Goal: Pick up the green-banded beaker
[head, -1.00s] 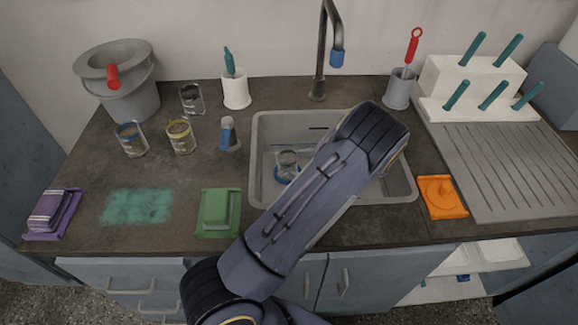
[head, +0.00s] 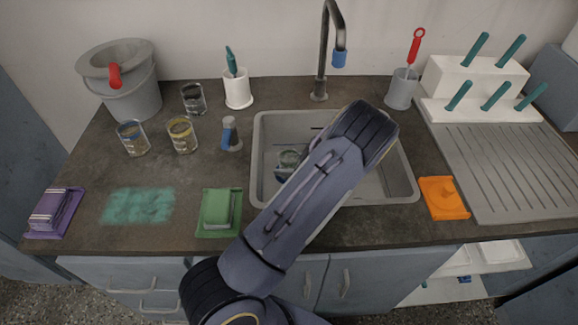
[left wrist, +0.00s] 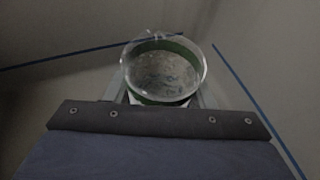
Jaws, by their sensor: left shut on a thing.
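The green-banded beaker (left wrist: 163,72) is a clear glass with a green band below its rim and greyish, dirty-looking insides. In the left wrist view it stands between the fingers of my left gripper (left wrist: 163,88), which is shut on it. In the head view a small glass beaker (head: 290,158) shows inside the grey sink (head: 258,150), partly hidden by my left forearm. My left gripper is mostly hidden there. I cannot tell whether the beaker touches the sink floor. My right gripper is not in view.
Blue-banded (head: 133,139), yellow-banded (head: 182,136) and plain-looking (head: 193,100) beakers stand left of the sink. The faucet (head: 322,60) rises behind it. A green sponge (head: 217,208) lies at front left, an orange piece (head: 443,198) at right. A draining board (head: 500,170) is far right.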

